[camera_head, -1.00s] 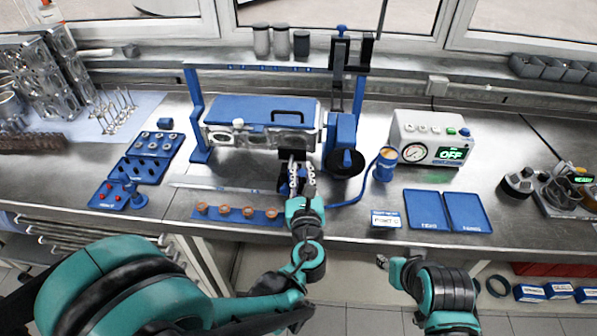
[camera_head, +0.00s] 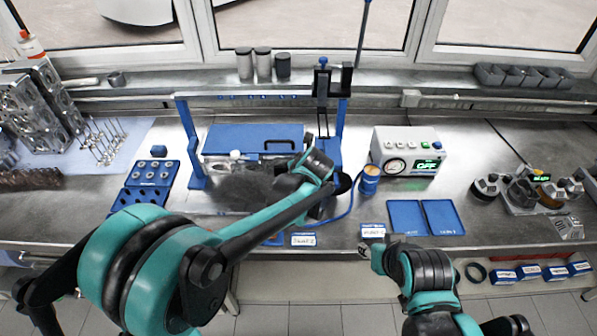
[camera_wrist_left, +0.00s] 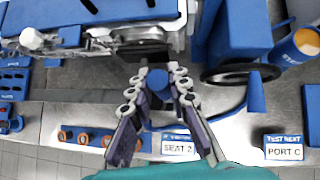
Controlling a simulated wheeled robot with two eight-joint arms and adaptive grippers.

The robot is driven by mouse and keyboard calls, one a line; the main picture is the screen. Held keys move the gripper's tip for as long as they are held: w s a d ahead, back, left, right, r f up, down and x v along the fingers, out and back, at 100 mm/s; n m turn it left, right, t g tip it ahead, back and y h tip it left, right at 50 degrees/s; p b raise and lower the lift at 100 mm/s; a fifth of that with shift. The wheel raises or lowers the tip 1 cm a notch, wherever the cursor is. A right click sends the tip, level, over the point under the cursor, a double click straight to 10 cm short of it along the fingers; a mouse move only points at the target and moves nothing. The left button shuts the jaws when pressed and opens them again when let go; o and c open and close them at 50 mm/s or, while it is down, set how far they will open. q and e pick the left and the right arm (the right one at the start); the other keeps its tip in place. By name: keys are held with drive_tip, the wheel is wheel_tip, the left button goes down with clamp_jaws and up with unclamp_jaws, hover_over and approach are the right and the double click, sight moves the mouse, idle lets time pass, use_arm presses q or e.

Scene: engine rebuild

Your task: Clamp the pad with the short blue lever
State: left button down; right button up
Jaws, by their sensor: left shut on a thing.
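In the left wrist view a round blue knob (camera_wrist_left: 158,78), which looks like the end of the short blue lever, sits between the pale linked fingertips of my left gripper (camera_wrist_left: 157,88). The fingers are closed around it. In the head view my left wrist and forearm hide this gripper and the knob. A metal part (camera_wrist_left: 142,36) lies just beyond the fingertips, under the blue-topped fixture (camera_head: 255,138). I cannot make out the pad. My right gripper (camera_head: 367,252) is low at the bench's front edge, away from the fixture; its finger opening is too small to judge.
A black handwheel (camera_wrist_left: 238,75) stands right of the left gripper. A blue strip with copper rings (camera_wrist_left: 95,138) and a SEAT 2 label (camera_wrist_left: 178,144) lie in front. The test box (camera_head: 406,152), a blue cup (camera_head: 370,175) and blue trays (camera_head: 425,217) stand to the right.

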use_arm(q)
drive_tip(key=shift+w+f+g+p, duration=0.15)
drive_tip(key=shift+w+g+p, duration=0.35)
drive_tip(key=shift+w+g, duration=0.55)
drive_tip(key=c, duration=1.6)
unclamp_jaws()
drive_tip(key=shift+o, duration=0.9)
drive_tip(key=shift+w+f, duration=0.1)
drive_tip(key=shift+w, duration=0.05)
drive_tip(key=v, duration=1.2)
